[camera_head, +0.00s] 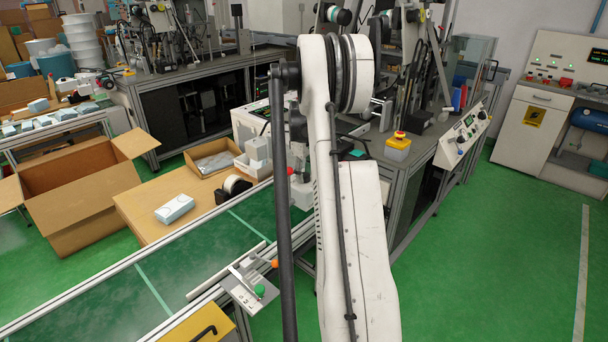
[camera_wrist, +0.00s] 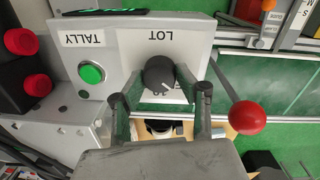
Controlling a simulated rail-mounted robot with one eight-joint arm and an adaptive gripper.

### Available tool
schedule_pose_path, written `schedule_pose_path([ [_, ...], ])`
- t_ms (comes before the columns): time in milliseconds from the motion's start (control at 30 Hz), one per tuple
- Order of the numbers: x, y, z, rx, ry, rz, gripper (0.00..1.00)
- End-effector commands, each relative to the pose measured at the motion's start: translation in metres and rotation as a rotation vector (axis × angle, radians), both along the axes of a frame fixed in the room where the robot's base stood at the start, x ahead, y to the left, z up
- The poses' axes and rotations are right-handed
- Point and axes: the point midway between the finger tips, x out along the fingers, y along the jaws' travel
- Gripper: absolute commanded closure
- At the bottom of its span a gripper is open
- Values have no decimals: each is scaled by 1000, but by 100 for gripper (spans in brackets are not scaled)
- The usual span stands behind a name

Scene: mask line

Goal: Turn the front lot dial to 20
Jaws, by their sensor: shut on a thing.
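In the wrist view the lot dial (camera_wrist: 160,73) is a round dark knob on a light panel, under the upside-down word LOT. A pale pointer mark shows on its lower right part. Figures printed below it are partly covered and I cannot read them surely. My gripper (camera_wrist: 161,92) has its two dark fingers on either side of the knob and is shut on it.
In the wrist view a green button (camera_wrist: 91,72) sits left of the dial, under TALLY. A lever with a red ball (camera_wrist: 247,118) stands close to the right finger. Red buttons (camera_wrist: 21,41) are at far left. The head view shows a green conveyor (camera_head: 150,270) and an open carton (camera_head: 70,215).

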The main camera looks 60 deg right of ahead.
Motion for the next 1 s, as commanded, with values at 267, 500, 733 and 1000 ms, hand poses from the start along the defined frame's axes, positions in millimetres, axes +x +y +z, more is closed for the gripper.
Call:
schedule_pose_path([
  [267, 0, 0, -1, 0, 0, -121, 94],
  [500, 1, -1, -1, 0, 1, -328, 94],
  [733, 1, -1, -1, 0, 1, -548, 94],
  [1000, 1, -2, -1, 0, 0, -804, 94],
])
